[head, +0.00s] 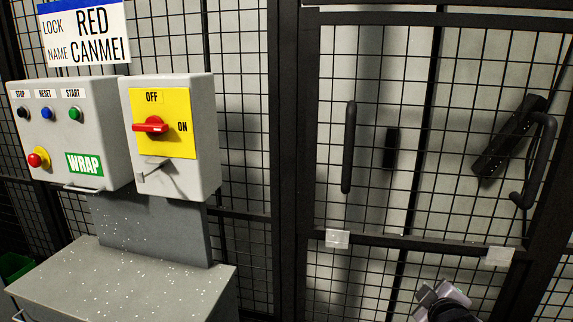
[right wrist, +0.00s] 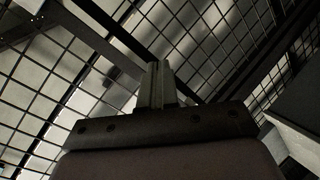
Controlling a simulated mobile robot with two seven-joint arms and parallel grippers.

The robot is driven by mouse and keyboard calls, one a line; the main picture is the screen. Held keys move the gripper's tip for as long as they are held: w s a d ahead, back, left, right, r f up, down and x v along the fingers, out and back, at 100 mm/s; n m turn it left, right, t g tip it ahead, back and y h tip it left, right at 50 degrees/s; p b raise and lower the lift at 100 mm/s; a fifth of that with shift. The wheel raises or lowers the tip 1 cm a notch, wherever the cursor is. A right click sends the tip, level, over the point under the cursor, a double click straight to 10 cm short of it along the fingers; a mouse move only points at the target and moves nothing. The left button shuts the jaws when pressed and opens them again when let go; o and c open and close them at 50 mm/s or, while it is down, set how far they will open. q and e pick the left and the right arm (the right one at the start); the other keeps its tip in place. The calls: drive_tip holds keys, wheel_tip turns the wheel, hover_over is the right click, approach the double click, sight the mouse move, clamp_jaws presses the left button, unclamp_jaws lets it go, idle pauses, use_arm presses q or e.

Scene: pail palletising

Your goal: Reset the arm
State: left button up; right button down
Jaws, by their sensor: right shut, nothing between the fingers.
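My right gripper (head: 443,292) shows at the bottom edge of the head view, right of centre, in front of the mesh gate. Its fingers are together and hold nothing. In the right wrist view my right gripper (right wrist: 156,72) points up at the mesh, with its two fingers closed against each other. My left gripper is in neither view.
A grey control box (head: 62,130) with buttons and a switch box (head: 205,135) with a red handle (head: 150,127) stand at left above a grey cabinet (head: 130,275). A black mesh gate (head: 415,130) with a handle (head: 348,147) fills the right.

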drive_tip(key=s+a+f+m+y, duration=0.1)
drive_tip(key=s+a+f, duration=0.1)
drive_tip(key=s+f, duration=0.4)
drive_tip(key=s+a+f+m+g+y, duration=0.1)
drive_tip(key=s+a+f+y, duration=0.1)
drive_tip(key=s+f, duration=0.4)
drive_tip(key=shift+s+a+f, duration=0.25)
drive_tip(key=shift+a+f, duration=0.25)
drive_tip(key=shift+a, duration=0.3)
drive_tip(key=c, duration=1.7)
unclamp_jaws()
drive_tip(key=s+a+f+m+y, duration=0.1)
drive_tip(key=s+a+f+m, duration=0.1)
drive_tip(key=s, duration=0.5)
drive_tip(key=s+a+f+m+g+y, duration=0.1)
drive_tip(key=s+f, duration=0.3)
drive_tip(key=s, duration=0.4)
drive_tip(key=shift+s+a+m, duration=0.15)
drive_tip(key=shift+a+m, duration=0.45)
drive_tip(key=o, duration=0.6)
drive_tip(key=shift+s+a, duration=0.1)
drive_tip(key=shift+s, duration=0.15)
drive_tip(key=shift+w, duration=0.15)
